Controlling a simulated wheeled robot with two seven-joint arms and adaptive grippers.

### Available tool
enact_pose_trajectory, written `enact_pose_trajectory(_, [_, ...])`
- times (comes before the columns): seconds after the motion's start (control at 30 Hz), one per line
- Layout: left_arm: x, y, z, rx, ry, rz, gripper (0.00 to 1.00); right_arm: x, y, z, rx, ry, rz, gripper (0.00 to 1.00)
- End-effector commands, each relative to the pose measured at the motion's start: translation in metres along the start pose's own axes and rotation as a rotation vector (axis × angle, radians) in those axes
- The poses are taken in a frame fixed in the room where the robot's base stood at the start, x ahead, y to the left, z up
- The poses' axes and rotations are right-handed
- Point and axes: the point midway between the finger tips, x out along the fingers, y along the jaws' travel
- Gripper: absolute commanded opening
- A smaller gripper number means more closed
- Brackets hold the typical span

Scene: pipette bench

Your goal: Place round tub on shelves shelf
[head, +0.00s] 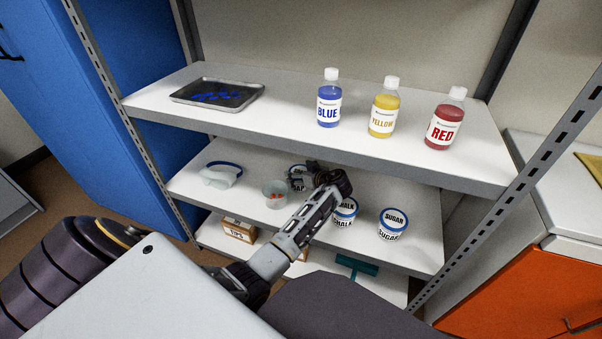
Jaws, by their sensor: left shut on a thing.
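A round white tub (297,185) with a blue-rimmed lid is at the middle shelf, mostly hidden behind my left gripper (306,174). The gripper is shut on this tub; its label is too covered to read. Whether the tub's base touches the shelf I cannot tell. The shelves (185,188) are a metal rack with white boards. On the same middle board stand a CHALK tub (345,211) and a SUGAR tub (392,224), both right of the gripper. My right gripper is not in view.
A clear cup (274,196) with red bits stands just left of the gripper; goggles (222,174) lie farther left. The upper board holds a tray (218,94) and blue (329,104), yellow (384,112) and red (445,124) bottles. The lower board holds a box (238,230) and a teal item (356,266).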

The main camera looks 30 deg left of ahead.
Motion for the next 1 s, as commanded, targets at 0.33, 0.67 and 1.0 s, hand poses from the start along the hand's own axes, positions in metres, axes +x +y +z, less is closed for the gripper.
enact_pose_trajectory(0.33, [0.0016,0.0000,0.0036,0.000,0.000,0.000,0.82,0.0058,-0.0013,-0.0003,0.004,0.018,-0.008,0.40])
enact_pose_trajectory(0.67, [0.0015,0.0000,0.0033,0.000,0.000,0.000,0.89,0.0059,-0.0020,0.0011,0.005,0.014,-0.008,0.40])
enact_pose_trajectory(1.0, [0.0004,0.0000,0.0007,0.000,0.000,0.000,0.89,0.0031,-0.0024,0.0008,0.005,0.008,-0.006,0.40])
